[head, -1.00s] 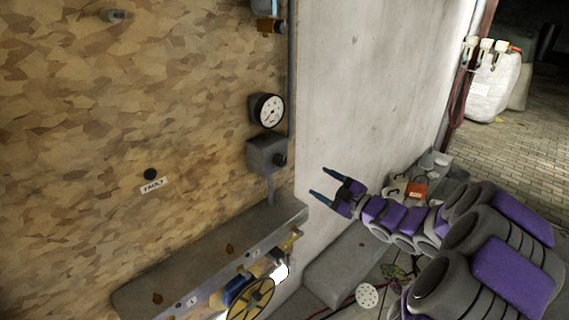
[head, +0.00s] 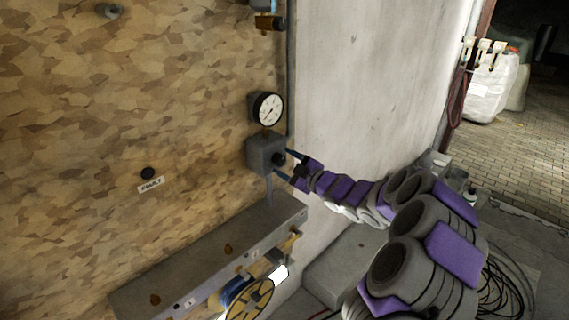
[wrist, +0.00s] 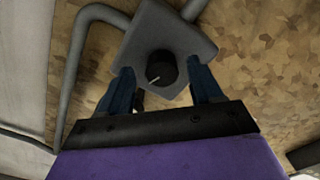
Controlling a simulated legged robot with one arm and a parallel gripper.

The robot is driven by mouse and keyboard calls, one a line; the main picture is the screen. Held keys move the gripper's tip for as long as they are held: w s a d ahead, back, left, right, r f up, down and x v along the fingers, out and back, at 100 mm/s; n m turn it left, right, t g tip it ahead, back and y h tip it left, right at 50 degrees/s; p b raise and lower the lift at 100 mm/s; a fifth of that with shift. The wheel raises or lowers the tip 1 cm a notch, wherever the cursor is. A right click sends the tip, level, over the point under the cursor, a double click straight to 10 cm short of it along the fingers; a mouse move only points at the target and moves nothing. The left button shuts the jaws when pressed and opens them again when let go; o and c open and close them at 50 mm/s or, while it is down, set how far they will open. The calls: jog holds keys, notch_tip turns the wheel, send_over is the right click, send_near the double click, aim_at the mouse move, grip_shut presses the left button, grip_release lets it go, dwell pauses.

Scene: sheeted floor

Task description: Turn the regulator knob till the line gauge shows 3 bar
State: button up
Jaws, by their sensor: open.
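The regulator is a grey box (head: 262,155) on the chipboard wall with a black knob (head: 279,159) on its right side. The round white line gauge (head: 268,108) is mounted just above it; its needle is too small to read. My gripper (head: 283,168) is open, its two blue fingers reaching toward the knob. In the wrist view the knob (wrist: 161,67) with a pale pointer line lies between and beyond the open fingers (wrist: 163,85), one finger on each side. I cannot tell whether either finger touches it.
A grey pipe (head: 291,70) runs up beside the gauge. A black button (head: 148,173) above a label is on the wall at left. The pale wall to the right is bare.

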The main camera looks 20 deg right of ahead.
jog(key=shift+w+a, duration=0.55)
jog(key=shift+d, duration=0.15)
jog(key=shift+d, duration=0.2)
jog(key=c, duration=0.3)
jog(key=shift+a+r, duration=0.1)
jog(key=shift+a, duration=0.05)
jog(key=c, duration=0.8)
